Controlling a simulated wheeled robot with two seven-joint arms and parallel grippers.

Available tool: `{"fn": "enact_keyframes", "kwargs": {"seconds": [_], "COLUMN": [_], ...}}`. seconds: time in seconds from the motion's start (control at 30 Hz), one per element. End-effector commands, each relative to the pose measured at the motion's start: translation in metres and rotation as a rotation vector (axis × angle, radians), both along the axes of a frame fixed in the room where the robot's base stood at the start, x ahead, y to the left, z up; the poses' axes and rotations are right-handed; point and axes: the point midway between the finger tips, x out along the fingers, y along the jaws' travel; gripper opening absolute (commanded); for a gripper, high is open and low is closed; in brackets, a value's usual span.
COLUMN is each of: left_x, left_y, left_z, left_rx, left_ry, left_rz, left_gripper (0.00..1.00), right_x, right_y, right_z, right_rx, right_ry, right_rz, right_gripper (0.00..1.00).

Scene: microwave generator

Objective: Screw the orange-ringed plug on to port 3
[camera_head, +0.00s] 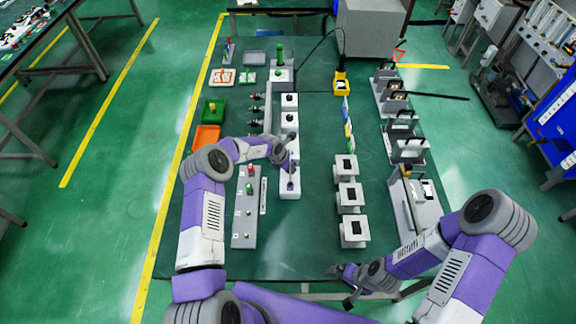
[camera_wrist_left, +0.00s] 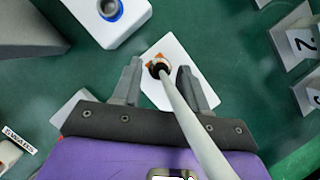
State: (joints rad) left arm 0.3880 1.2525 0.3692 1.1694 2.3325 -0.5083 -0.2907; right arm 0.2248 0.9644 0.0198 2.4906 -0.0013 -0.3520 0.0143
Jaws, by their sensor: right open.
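In the left wrist view, an orange ring around a dark centre (camera_wrist_left: 158,66) shows over a white block (camera_wrist_left: 178,48). A long pale grey rod or cable runs from it towards the camera, across my gripper. My left gripper (camera_wrist_left: 160,78) has its two fingers apart, one on each side of this part; no contact is visible. In the head view, my left gripper is over the nearest white block (camera_head: 290,193), and the plug is too small to make out. Which port is number 3 is not readable. My right gripper (camera_head: 341,286) is open and empty near the table's front edge.
Another white block with a blue ring (camera_wrist_left: 110,9) is close by. Grey stands with dark tops (camera_head: 350,195) are to the right. A grey strip with buttons (camera_head: 247,210) lies left. Green (camera_head: 214,112) and orange (camera_head: 206,138) trays are farther left. The table (camera_head: 310,235) is bare between the rows.

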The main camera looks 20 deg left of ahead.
Motion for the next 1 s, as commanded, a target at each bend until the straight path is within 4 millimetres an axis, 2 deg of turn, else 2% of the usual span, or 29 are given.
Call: {"fn": "enact_keyframes", "kwargs": {"seconds": [0.03, 0.27, 0.67, 1.0], "left_x": [-0.0001, 0.0, -0.0005, -0.0012], "left_y": [0.0, 0.0, -0.0015, -0.0043], "left_z": [0.0002, 0.0003, 0.0008, 0.0], "left_rx": [0.0, 0.0, 0.003, 0.006], "left_ry": [0.0, 0.0, 0.0, -0.002], "left_rz": [0.0, 0.0, 0.07, 0.327], "left_gripper": [0.35, 0.0, 0.0, 0.0], "right_x": [0.0, 0.0, 0.0, 0.0], "right_y": [0.0, 0.0, 0.0, 0.0], "right_z": [0.0, 0.0, 0.0017, -0.0009], "right_rx": [0.0, 0.0, 0.0, 0.0], "right_ry": [0.0, 0.0, 0.0, 0.0], "right_rz": [0.0, 0.0, 0.0, 0.0], "right_gripper": [1.0, 1.0, 1.0, 1.0]}}
